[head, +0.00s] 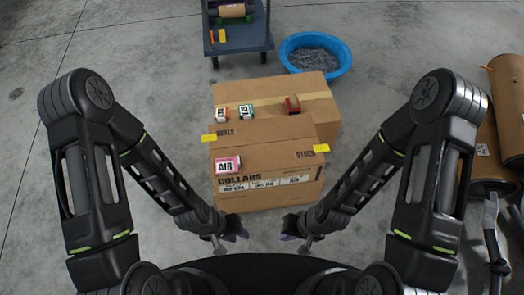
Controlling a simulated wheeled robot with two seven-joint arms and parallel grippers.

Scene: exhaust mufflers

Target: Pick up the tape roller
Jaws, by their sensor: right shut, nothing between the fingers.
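A small dark red object (293,104), which looks like the tape roller, lies on top of the rear cardboard box (318,92), right of its middle. It is too small to make out in detail. My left gripper (233,232) is low in front of the boxes, near the lower middle of the head view. Its fingers are too dark and small to tell open from shut. My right gripper (291,232) is beside it to the right, shut and empty. Both grippers are well apart from the red object.
A front box (265,185) carries a pink-white AIR label. A blue tub (315,54) and a cart (238,36) stand behind. Brown cylinders (490,165) lie right.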

